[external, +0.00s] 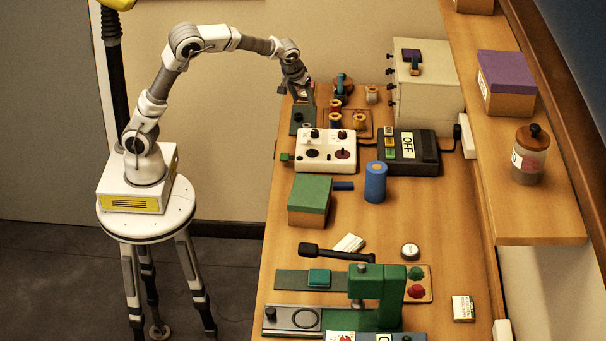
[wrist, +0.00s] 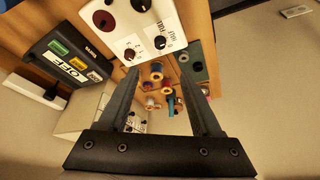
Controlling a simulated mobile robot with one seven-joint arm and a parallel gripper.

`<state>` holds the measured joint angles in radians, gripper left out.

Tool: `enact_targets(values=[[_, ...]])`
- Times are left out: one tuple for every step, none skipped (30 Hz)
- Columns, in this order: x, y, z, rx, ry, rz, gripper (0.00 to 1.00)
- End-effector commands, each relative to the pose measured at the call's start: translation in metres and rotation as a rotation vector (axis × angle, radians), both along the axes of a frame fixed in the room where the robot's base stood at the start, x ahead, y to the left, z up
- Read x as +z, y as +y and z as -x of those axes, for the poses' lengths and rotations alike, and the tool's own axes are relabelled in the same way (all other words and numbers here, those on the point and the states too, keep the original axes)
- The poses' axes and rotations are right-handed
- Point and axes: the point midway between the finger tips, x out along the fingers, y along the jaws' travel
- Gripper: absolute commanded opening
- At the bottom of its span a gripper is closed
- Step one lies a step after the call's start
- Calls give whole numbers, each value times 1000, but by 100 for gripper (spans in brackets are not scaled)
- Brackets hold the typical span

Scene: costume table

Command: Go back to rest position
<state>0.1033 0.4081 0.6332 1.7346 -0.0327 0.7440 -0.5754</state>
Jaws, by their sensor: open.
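My gripper (external: 300,88) hangs at the far end of the table (external: 262,270), above the back left corner near the spools. In the wrist view my gripper (wrist: 165,75) shows two dark fingers spread apart with nothing held between them. My arm arches up from its white base on a round stand left of the table and reaches right. Several thread spools (external: 335,121) stand on a wooden holder below and right of the gripper. The spools (wrist: 155,84) also show between the fingers in the wrist view.
A white control box (external: 326,163) and a dark box marked OFF (external: 425,165) lie in front of the spools. A green-topped box (external: 310,195), a blue cylinder (external: 376,185) and a green press (external: 380,290) stand nearer. A cream drawer cabinet (external: 430,95) is at the back right.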

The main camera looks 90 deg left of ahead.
Motion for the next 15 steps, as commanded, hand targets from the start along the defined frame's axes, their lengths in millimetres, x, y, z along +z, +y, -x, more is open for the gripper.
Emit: enact_targets(values=[[-7, -2, 2, -5, 6, 9, 66], [-12, -5, 3, -11, 13, 19, 66], [-22, -10, 6, -21, 25, 40, 66], [-32, -15, 9, -33, 36, 60, 66], [-41, -21, 12, -47, 46, 83, 66], [-56, -31, 17, -69, 63, 121, 66], [-68, -39, 21, -90, 75, 152, 66], [-78, -49, 26, -114, 87, 186, 66], [-92, -65, 32, -154, 100, 238, 66], [-96, -80, 39, -193, 103, 280, 66], [-86, -91, 44, -229, 96, 302, 66], [-70, -100, 48, -261, 85, 309, 66], [-61, -106, 53, -284, 77, 313, 66], [-54, -113, 57, -307, 69, 317, 66], [-45, -122, 63, -339, 60, 322, 66]])
